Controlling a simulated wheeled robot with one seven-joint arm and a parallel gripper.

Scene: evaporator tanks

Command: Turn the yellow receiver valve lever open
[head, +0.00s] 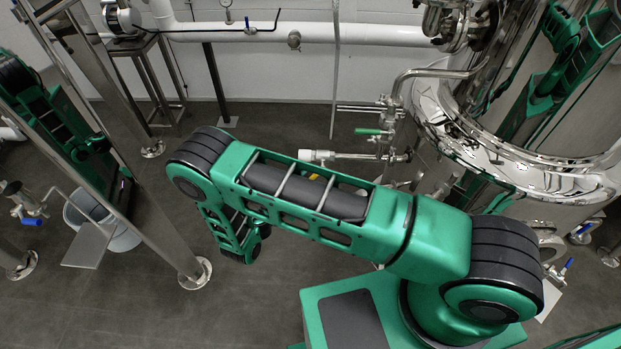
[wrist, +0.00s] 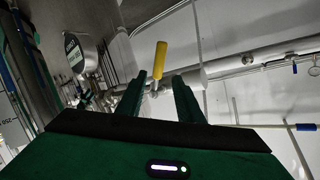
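The yellow receiver valve lever (wrist: 161,63) shows in the wrist view as an upright yellow handle above a small metal stem. My gripper (wrist: 163,92) is open, with its two dark green fingers apart. The lever appears in the gap between the fingers, its top reaching above their tips; how far beyond them it lies is hard to tell, and no contact is visible. In the head view only a small yellow patch (head: 314,177) shows behind my green arm, probably the lever. My gripper is hidden there.
A shiny steel tank (head: 540,175) stands at the right in the head view. Piping with a green-handled valve (head: 371,131) runs left from it. A steel frame post (head: 160,225) and a bucket (head: 104,222) stand at left. The floor between is clear.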

